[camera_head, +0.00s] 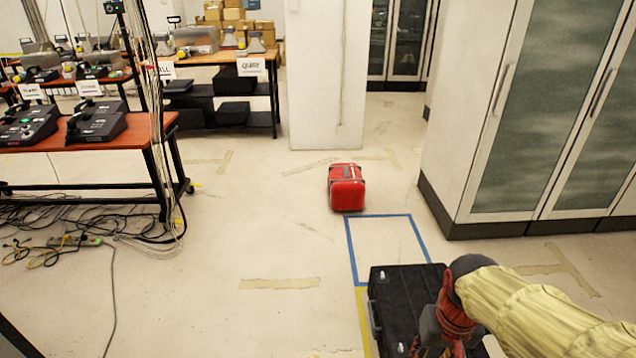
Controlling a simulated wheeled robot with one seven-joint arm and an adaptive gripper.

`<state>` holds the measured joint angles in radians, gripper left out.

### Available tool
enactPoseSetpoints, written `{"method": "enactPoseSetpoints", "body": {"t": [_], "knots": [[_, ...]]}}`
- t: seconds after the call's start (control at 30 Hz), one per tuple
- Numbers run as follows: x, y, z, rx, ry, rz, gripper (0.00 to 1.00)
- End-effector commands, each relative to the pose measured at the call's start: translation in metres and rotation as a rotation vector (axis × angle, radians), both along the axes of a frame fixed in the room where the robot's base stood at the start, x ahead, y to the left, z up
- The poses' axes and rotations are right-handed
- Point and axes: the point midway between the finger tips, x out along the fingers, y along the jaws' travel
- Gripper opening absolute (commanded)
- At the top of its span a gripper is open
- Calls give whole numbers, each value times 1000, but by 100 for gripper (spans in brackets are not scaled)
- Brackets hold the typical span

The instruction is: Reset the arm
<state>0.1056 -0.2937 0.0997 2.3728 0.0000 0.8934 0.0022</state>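My arm (530,305), in a pale yellow sleeve, reaches in from the lower right corner. Its red and dark grey wrist end points down over a black case (393,287) on the floor. My gripper (433,340) is at the bottom edge, partly cut off. Its fingers are not clear enough to tell open from shut. I cannot tell whether it touches the case.
A red bag (346,188) stands on the floor beyond a blue taped rectangle (350,248). Tall cabinets (470,120) stand at right, a white pillar (326,75) behind.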

Motion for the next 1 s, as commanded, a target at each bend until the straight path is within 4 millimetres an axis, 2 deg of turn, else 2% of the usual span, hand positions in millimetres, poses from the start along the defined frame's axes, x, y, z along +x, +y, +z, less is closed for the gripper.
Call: {"method": "enactPoseSetpoints", "body": {"t": [0.03, 0.23, 0.4, 0.5, 0.67, 1.0], "knots": [[-8, 4, 17, -4, -43, 11, 30], [-33, 17, 70, -17, -209, 50, 30], [-43, 26, 113, -24, -345, 79, 30], [-45, 29, 130, -24, -398, 91, 30], [-47, 33, 140, -23, -425, 105, 30], [-47, 33, 139, -23, -422, 107, 30]]}}
